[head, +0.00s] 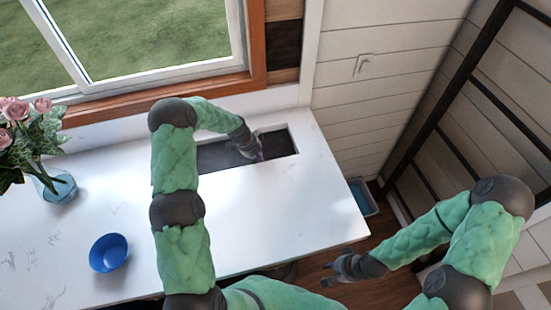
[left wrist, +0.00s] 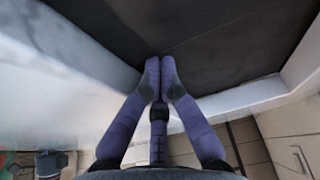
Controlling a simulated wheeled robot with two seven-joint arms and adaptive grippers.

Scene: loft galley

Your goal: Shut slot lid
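The slot (head: 220,155) is a long dark rectangular opening in the white counter near the window wall. My left gripper (head: 257,155) reaches down into its right part. In the left wrist view my left gripper (left wrist: 160,62) has its two purple fingertips together, with nothing visible between them. They point at a dark flat surface (left wrist: 230,45) with a faint seam, bordered by white edges. I cannot tell which part of this dark surface is the lid, or whether the fingertips touch it. My right gripper (head: 328,273) hangs empty beyond the counter's right edge, its fingers apart.
A blue bowl (head: 108,252) and a blue vase (head: 58,187) with pink flowers stand on the left of the counter (head: 290,205). The counter right of my left arm is clear. A blue bin (head: 363,197) is on the floor; a dark rack (head: 458,80) stands at right.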

